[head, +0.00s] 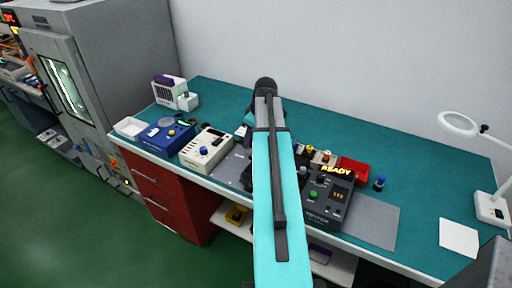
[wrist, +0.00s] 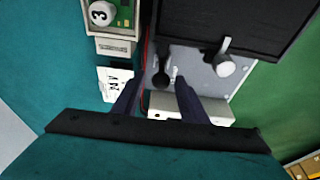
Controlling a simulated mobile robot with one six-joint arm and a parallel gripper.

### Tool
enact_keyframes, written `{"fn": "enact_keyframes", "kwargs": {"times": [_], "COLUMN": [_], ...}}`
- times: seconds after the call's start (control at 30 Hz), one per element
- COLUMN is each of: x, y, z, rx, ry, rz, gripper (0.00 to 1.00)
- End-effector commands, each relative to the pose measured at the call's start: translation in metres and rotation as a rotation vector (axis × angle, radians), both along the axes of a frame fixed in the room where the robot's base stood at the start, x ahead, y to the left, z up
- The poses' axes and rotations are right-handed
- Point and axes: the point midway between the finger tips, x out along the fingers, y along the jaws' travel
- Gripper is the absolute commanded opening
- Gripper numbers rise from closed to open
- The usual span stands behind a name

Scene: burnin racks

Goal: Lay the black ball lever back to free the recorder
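In the wrist view a black ball lever (wrist: 161,78) stands on a grey metal plate (wrist: 188,60), its ball between the two fingertips of my gripper (wrist: 157,84). The dark fingers are apart, with gaps to the ball on both sides; I cannot tell how far below them it lies. A black box (wrist: 235,20), perhaps the recorder, sits at the top against the plate. A pale round knob (wrist: 224,66) on a short stem is to the right of the lever. In the head view my arm hides the gripper and lever.
In the head view a black tester reading READY (head: 327,199), a cream unit (head: 206,149) and a lamp (head: 458,123) stand on the teal bench (head: 225,95).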

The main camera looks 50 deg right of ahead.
Motion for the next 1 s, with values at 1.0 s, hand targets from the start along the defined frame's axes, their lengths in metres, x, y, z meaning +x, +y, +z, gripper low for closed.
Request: {"fn": "enact_keyframes", "kwargs": {"times": [1.0], "x": [0.012], "y": [0.002], "z": [0.0], "rx": [0.0], "ry": [-0.005], "rz": [-0.002], "gripper": [0.02]}}
